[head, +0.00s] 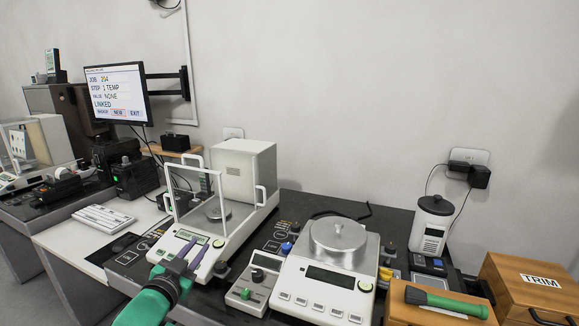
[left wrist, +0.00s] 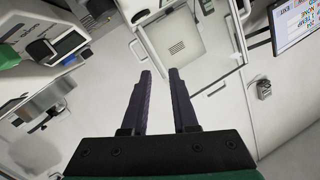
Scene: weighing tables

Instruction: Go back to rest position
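My left gripper (head: 181,259) comes in from the lower left with its green arm and is in front of the analytical balance (head: 247,172), over its front panel. In the left wrist view the two dark fingers (left wrist: 161,84) stand apart with nothing between them, so it is open and empty. The balance's glass draft shield and white housing (left wrist: 178,48) show beyond the fingertips. I cannot tell whether the fingers touch the balance. My right gripper is not in view.
A top-loading balance (head: 323,275) stands to the right, with a small grey control box (head: 247,290) beside it. A wooden TRIM box (head: 525,284) is at the far right. A wall monitor (head: 117,92) hangs at the back left, above a keyboard (head: 104,218).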

